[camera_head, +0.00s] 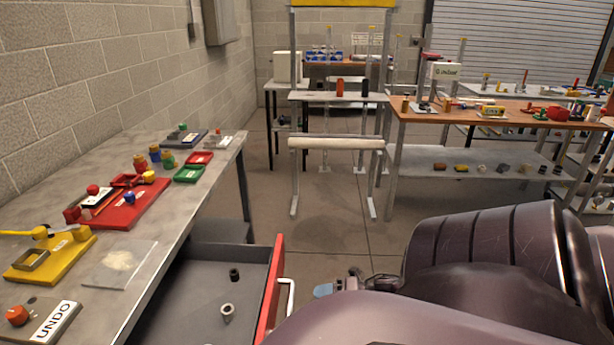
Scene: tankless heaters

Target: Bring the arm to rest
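My arm, dark purple and segmented, fills the lower right of the head view, and its near link runs along the bottom edge. A small dark and blue-grey part (345,285) shows past the upper edge of this link, just right of the open drawer's handle. It may be part of my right gripper, but no fingers can be made out, so its opening and any held thing cannot be told. My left gripper is not in view.
A grey workbench (205,205) with red, yellow and green fixtures runs along the left wall. Its drawer (190,285) is pulled out, holding a dark ring and a light ring. A brown-topped table (520,118) stands at the back right.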

